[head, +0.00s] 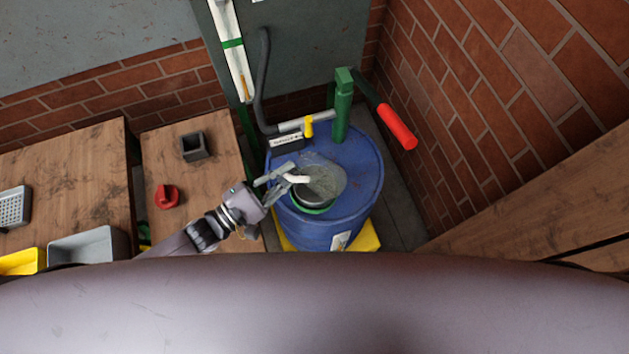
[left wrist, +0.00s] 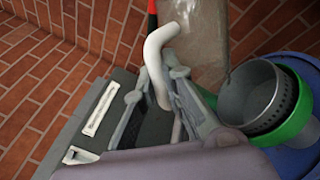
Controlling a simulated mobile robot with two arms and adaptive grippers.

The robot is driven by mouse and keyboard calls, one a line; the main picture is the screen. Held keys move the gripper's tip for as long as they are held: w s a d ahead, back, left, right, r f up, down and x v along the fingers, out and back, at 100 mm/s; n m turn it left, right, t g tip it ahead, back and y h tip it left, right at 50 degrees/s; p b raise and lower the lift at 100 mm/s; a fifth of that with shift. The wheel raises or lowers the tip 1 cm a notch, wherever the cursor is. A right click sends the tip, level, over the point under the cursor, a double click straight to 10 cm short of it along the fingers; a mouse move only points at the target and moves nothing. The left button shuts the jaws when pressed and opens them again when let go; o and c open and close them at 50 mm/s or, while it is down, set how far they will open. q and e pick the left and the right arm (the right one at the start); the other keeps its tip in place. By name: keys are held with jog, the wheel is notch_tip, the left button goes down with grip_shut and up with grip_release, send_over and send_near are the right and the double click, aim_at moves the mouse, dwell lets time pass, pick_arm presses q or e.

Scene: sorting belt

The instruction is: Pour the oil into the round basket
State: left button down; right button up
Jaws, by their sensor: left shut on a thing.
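The round basket (left wrist: 255,95) is a grey metal cup with a perforated wall, set in a green ring on top of the blue barrel (head: 365,180). In the head view the basket (head: 318,190) is partly covered by a translucent vessel (head: 330,172). That vessel shows cut off at the top of the left wrist view (left wrist: 205,45). My left gripper (head: 285,178) is shut on a white curved handle (left wrist: 153,60), seemingly the vessel's, beside the basket. I cannot tell the vessel's tilt or see oil for certain. My right gripper is not in view.
A green pump post (head: 342,115) with a red-gripped lever (head: 397,127) rises at the barrel's back. A grey nozzle with a yellow part (head: 308,125) lies near it.

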aim_at(309, 180)
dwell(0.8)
pick_arm(q)
jog(key=shift+s+d+m, duration=0.2)
jog(key=shift+s+m, duration=0.1)
jog(key=shift+s, duration=0.05)
jog(key=s+m, duration=0.1)
jog(key=s+d+m+b, duration=0.1)
jog(key=m, duration=0.1)
jog(key=s+m+b, duration=0.1)
jog(key=m, duration=0.1)
jog(key=shift+d, duration=0.3)
jog(key=shift+w, duration=0.1)
jog(key=shift+a, duration=0.1)
jog(key=shift+f, duration=0.15)
